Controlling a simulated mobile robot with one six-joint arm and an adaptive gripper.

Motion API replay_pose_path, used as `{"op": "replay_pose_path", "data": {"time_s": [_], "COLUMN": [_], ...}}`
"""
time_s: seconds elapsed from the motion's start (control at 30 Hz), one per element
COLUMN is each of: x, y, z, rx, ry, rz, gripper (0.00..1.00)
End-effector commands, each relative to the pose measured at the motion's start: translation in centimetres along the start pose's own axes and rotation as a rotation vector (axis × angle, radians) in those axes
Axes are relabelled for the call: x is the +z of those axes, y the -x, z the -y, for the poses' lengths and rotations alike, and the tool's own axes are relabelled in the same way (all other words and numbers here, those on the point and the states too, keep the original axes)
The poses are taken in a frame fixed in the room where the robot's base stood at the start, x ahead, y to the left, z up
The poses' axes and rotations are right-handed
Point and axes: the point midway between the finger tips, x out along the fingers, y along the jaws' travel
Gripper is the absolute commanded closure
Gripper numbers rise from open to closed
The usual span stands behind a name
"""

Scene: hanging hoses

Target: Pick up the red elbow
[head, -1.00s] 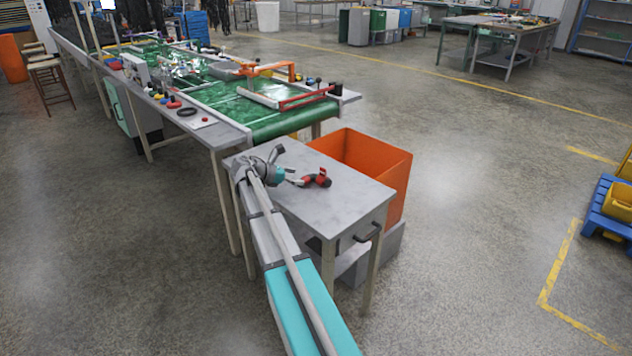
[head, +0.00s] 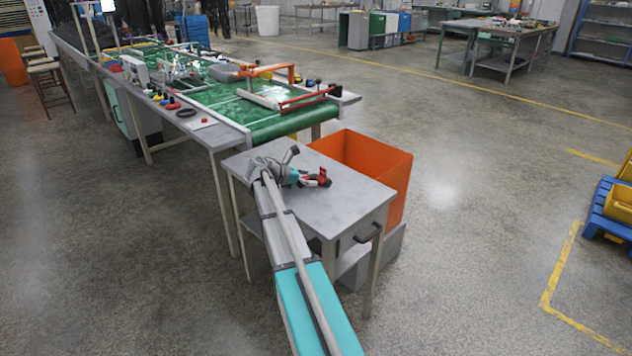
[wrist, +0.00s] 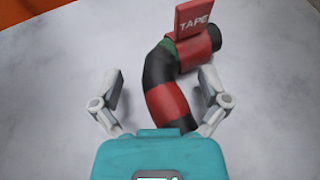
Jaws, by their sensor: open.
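The red elbow (wrist: 167,100) is a bent red and black hose piece lying on the grey table top (wrist: 55,90). A red tag marked "TAPE" (wrist: 194,24) stands up at its far end. In the head view the elbow (head: 322,180) is partly covered by my gripper. My gripper (wrist: 163,82) is open, with one finger on each side of the elbow's near part and visible gaps to both. The elbow's near end is hidden behind the teal gripper body. In the head view my gripper (head: 308,178) is low over the table, left of the elbow.
An orange bin (head: 385,165) stands behind the table's right side. A green conveyor (head: 275,118) with several parts on it lies beyond the table. The rest of the table top is clear.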

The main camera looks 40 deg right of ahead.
Motion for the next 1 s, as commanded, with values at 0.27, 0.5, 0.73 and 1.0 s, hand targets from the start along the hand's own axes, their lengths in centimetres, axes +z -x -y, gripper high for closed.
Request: {"op": "replay_pose_path", "data": {"time_s": [0.27, 0.5, 0.73, 1.0], "x": [0.01, 0.00, 0.00, 0.00], "y": [0.05, 0.06, 0.05, 0.02], "z": [0.00, 0.00, 0.00, 0.03], "rx": [0.000, 0.000, 0.000, -0.001], "ry": [0.000, 0.000, 0.000, 0.000], "rz": [0.000, 0.000, 0.000, 0.000], "gripper": [0.05, 0.24, 0.66, 0.90]}}
